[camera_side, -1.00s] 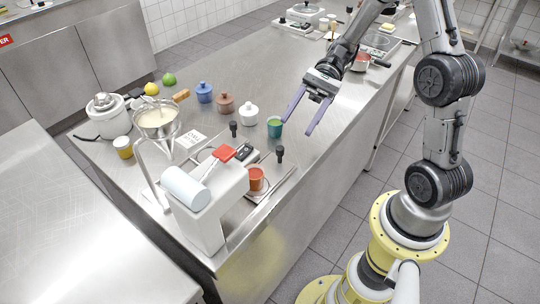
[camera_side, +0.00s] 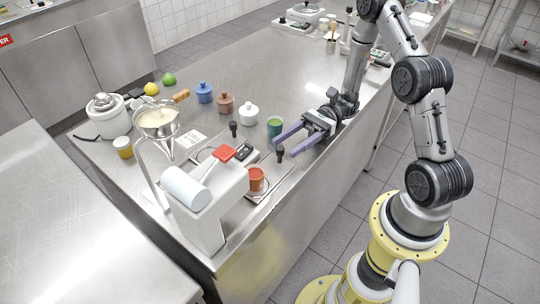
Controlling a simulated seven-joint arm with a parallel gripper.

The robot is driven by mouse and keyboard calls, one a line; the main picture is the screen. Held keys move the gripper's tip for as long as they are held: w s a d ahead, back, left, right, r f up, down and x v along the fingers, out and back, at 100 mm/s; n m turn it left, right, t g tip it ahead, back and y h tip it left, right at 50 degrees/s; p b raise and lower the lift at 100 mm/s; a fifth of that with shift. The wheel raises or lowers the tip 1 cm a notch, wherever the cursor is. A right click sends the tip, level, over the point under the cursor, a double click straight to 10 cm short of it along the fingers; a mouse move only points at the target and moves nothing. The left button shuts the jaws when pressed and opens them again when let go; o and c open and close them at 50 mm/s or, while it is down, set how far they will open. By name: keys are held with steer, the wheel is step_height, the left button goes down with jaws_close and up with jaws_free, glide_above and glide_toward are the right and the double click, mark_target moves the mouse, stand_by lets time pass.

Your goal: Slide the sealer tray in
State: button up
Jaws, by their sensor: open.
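The cup sealer (camera_side: 222,208) is a white machine with a white film roll (camera_side: 186,188) and a red-handled lever (camera_side: 223,153). Its flat metal tray (camera_side: 283,183) sticks out on the right side and carries a red-orange cup (camera_side: 256,179). Two upright black knobs stand by the sealer, a near one (camera_side: 280,154) and a far one (camera_side: 233,129). My gripper (camera_side: 284,147) is open and low, its two purple fingers pointing left. The fingertips are close beside the near knob; I cannot tell whether they touch it. The tray's inner part is hidden by the sealer body.
A teal cup (camera_side: 275,126) stands just behind my fingers. White (camera_side: 249,114), brown (camera_side: 225,103) and blue (camera_side: 204,93) lidded jars stand further back. A funnel pan (camera_side: 157,118) on a stand is left of the sealer.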

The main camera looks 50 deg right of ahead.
mark_target(277, 152)
steer(key=a, duration=0.4)
steer(key=w+a, duration=0.1)
steer(key=a, duration=0.1)
steer(key=shift+a, duration=0.35)
jaws_close()
stand_by(1.1)
